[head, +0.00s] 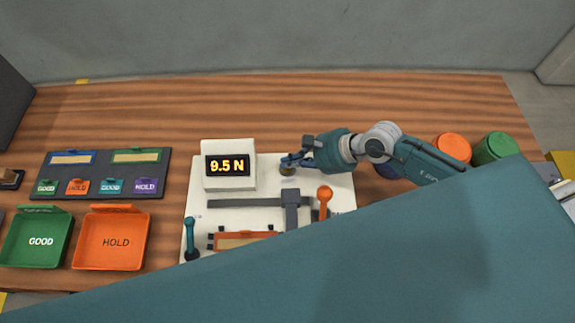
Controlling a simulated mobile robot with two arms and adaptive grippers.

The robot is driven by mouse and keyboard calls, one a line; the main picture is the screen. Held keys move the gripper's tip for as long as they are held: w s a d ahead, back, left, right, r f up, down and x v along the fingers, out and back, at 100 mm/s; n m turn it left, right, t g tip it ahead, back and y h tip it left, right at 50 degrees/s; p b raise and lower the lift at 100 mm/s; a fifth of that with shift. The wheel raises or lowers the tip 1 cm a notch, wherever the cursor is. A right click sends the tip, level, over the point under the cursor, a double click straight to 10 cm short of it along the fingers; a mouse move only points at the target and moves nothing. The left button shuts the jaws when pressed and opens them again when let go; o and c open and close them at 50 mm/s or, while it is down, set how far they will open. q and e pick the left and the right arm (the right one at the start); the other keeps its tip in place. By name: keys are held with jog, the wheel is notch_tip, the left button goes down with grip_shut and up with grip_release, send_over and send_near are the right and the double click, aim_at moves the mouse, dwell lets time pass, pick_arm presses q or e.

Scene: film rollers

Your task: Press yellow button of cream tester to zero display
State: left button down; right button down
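The cream tester (269,217) lies on the wooden table in the middle of the head view. Its display (228,166) reads "9.5 N" in lit yellow digits. My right gripper (288,160) comes in from the right and is over the tester's back right part. Its fingertips are at a small yellowish button (287,171), partly covered by them. I cannot tell whether they touch it, or whether the fingers are open or shut. My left gripper is not in view.
A teal lever (191,240) and an orange-knobbed lever (325,195) stand on the tester. Green (36,240) and orange (112,241) trays lie at left. Orange (452,149) and green (493,149) rollers are at right. A teal part of mine hides the lower right.

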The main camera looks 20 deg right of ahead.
jog(key=shift+f+b, duration=0.45)
jog(key=shift+b, duration=0.05)
dwell(0.4)
jog(key=shift+r, duration=0.1)
dwell(0.3)
jog(key=shift+r+p, duration=0.55)
jog(key=shift+r, duration=0.2)
jog(key=shift+r, duration=0.1)
jog(key=shift+r+p, duration=1.7)
jog(key=shift+r, duration=0.7)
